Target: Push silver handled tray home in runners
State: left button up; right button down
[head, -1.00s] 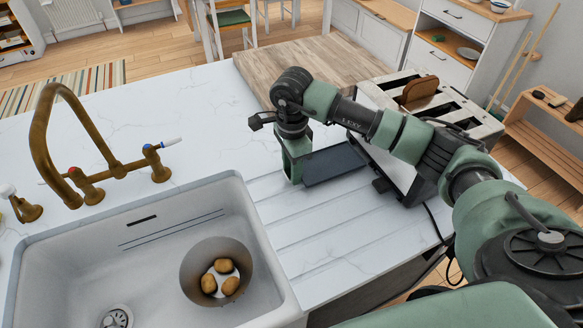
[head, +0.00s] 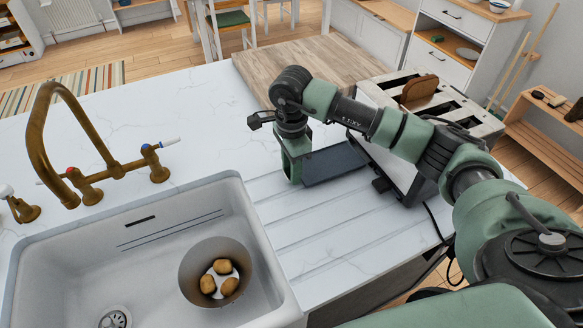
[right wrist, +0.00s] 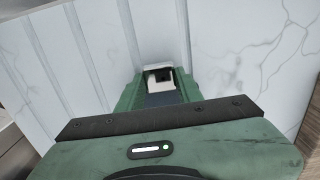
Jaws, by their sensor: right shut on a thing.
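The dark flat tray (head: 335,165) sticks out of the near left side of the toaster (head: 398,170), low over the white worktop. My right gripper (head: 293,176) points down at the tray's outer end, away from the toaster, and is shut on its silver handle. In the right wrist view, the light metal handle (right wrist: 158,70) shows between the green fingers (right wrist: 158,88). The fingers hide part of it in the head view. The runners inside the toaster are hidden. My left gripper is not in view.
A piece of bread (head: 419,88) sits in a toaster slot. A wooden board (head: 300,68) lies behind my right arm. The white sink (head: 60,255), with a brass tap (head: 95,170) behind it, holds a bowl (head: 190,272) of potatoes. Grooved worktop (head: 300,245) in front is clear.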

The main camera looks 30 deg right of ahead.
aim_at(326, 163)
jog(key=shift+b, duration=0.35)
dwell(0.6)
jog(key=shift+s+d+b, duration=0.15)
jog(key=shift+d+b, duration=0.5)
jog(key=shift+d, duration=1.85)
jog(key=shift+s+d+b, duration=0.1)
jog(key=shift+d+b, duration=0.55)
jog(key=shift+d, duration=1.85)
jog(key=shift+s+d+b, duration=0.2)
jog(key=shift+d+b, duration=0.5)
jog(key=shift+d, duration=2.6)
